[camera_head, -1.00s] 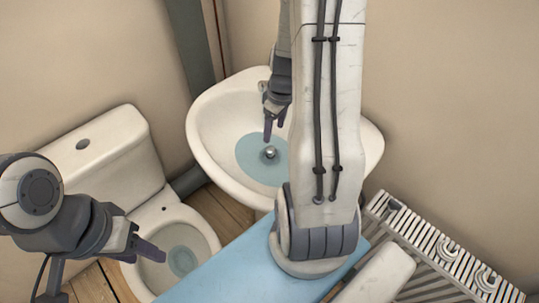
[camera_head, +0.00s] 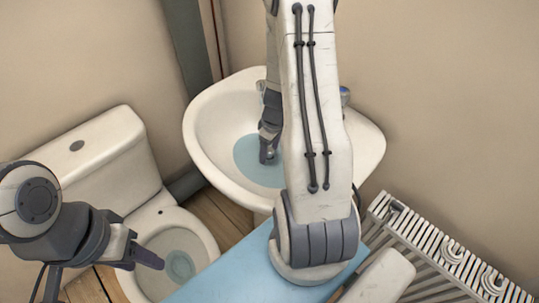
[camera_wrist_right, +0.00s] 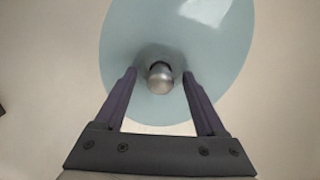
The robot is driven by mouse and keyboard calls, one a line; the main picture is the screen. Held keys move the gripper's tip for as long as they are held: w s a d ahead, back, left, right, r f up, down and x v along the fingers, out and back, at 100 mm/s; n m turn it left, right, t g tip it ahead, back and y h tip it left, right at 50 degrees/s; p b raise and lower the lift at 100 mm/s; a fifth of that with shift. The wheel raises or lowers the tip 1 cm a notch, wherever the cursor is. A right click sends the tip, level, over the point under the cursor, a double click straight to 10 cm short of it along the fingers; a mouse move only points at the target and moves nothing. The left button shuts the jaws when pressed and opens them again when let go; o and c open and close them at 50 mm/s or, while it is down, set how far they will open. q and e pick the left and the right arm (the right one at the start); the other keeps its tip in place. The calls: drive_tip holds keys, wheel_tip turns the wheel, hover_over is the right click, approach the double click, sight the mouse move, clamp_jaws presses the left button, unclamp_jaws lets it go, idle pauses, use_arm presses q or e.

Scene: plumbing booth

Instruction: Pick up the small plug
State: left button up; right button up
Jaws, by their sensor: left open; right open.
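The small plug is a round metallic knob (camera_wrist_right: 160,78) at the bottom of the basin, in pale blue water. In the right wrist view it sits between and slightly beyond the fingertips of my right gripper (camera_wrist_right: 160,75), with a gap on both sides. In the head view my right gripper (camera_head: 267,158) reaches down into the white sink (camera_head: 205,125) and hides the plug. It is open and empty. My left gripper (camera_head: 150,258) is open and empty over the toilet bowl, far from the sink.
A white toilet (camera_head: 105,150) with water in its bowl stands left of the sink. A blue surface (camera_head: 225,272) lies in front of the sink. A white radiator (camera_head: 440,245) is at the lower right.

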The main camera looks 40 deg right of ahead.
clamp_jaws()
drive_tip(key=shift+r, duration=0.15)
